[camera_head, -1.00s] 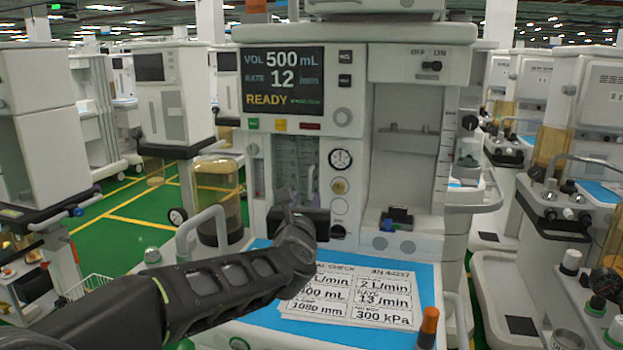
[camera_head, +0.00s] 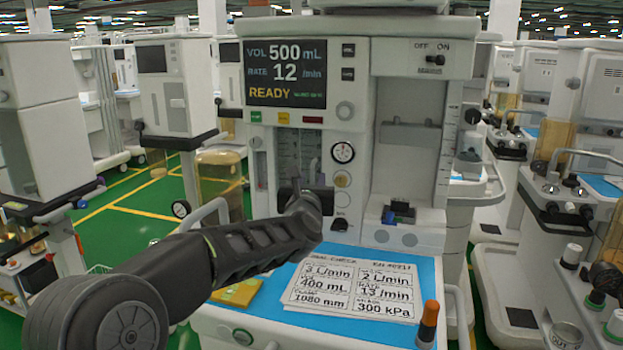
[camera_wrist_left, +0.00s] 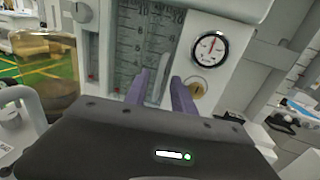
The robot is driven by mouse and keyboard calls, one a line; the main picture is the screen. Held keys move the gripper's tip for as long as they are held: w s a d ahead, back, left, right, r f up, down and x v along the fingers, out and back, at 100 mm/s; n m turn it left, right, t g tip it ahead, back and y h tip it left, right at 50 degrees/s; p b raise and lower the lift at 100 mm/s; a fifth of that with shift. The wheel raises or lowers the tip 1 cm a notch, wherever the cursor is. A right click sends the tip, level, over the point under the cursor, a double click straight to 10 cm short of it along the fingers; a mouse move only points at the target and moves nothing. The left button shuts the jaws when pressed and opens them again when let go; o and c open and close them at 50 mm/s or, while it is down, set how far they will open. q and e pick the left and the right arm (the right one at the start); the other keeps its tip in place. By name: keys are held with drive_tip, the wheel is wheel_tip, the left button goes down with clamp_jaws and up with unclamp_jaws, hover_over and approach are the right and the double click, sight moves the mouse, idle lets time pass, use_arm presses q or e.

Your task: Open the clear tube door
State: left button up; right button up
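The clear tube door (camera_head: 288,150) covers scaled flow tubes on the front of the anaesthesia machine, left of the round gauge. It looks closed. It also shows in the left wrist view (camera_wrist_left: 130,50), with a pale upright handle (camera_wrist_left: 163,68) near its right edge. My left gripper (camera_head: 308,177) is in front of the door's lower right part. In the left wrist view its two purple fingers (camera_wrist_left: 162,88) stand apart, one on each side of the handle in the picture. Contact cannot be told. My right gripper is out of view.
The machine's blue worktop (camera_head: 260,308) holds a white check card (camera_head: 350,290), a yellow item (camera_head: 238,293) and an orange-capped bottle (camera_head: 428,322). A pressure gauge (camera_head: 343,152) sits right of the door. Other carts stand on both sides.

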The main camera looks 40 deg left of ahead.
use_arm(q)
drive_tip(key=shift+w+a, duration=0.2)
drive_tip(key=shift+w, duration=0.05)
clamp_jaws()
idle(1.4)
